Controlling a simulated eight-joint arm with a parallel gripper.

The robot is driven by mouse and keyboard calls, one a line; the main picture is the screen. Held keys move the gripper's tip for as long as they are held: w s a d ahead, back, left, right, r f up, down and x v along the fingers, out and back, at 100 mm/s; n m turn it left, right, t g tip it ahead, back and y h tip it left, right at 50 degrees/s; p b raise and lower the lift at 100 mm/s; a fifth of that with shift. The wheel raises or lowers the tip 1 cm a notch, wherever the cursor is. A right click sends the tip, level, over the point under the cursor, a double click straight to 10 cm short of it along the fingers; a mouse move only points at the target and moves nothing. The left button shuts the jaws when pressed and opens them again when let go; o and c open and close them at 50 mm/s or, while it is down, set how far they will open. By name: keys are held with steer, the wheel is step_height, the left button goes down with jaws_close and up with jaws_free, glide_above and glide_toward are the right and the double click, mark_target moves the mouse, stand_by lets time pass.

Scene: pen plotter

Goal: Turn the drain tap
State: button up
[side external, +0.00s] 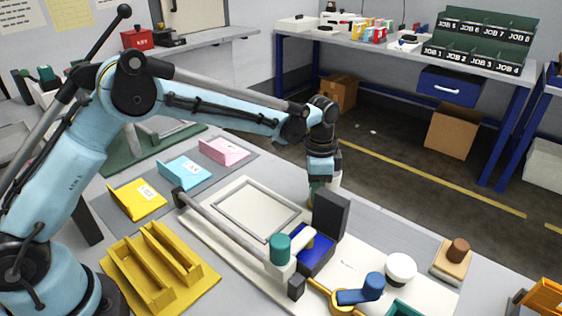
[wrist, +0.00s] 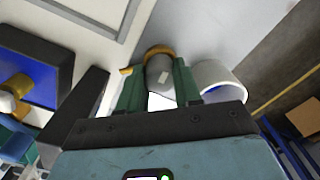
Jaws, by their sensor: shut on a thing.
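The drain tap (wrist: 159,68) shows in the wrist view as a grey rounded body with a pale label and a yellow-orange collar and lever at its far end. My gripper (wrist: 160,84) has its two green fingers on either side of this grey body, shut on it. In the side external view my gripper (side external: 318,188) points down at the far edge of the plotter board, behind a dark upright block (side external: 331,214). There the fingertips and most of the tap are hidden.
A white open cup (wrist: 218,80) stands just right of the fingers. The plotter board (side external: 205,236) carries a blue tray (side external: 316,257), a teal-capped post (side external: 279,248) and a blue crank (side external: 362,292). Pink, blue and yellow card holders lie left.

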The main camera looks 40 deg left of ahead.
stand_by(0.4)
steer(key=o, duration=1)
steer(key=shift+o, duration=0.2)
steer(key=shift+r, duration=0.1)
step_height(320, 180, up, 12)
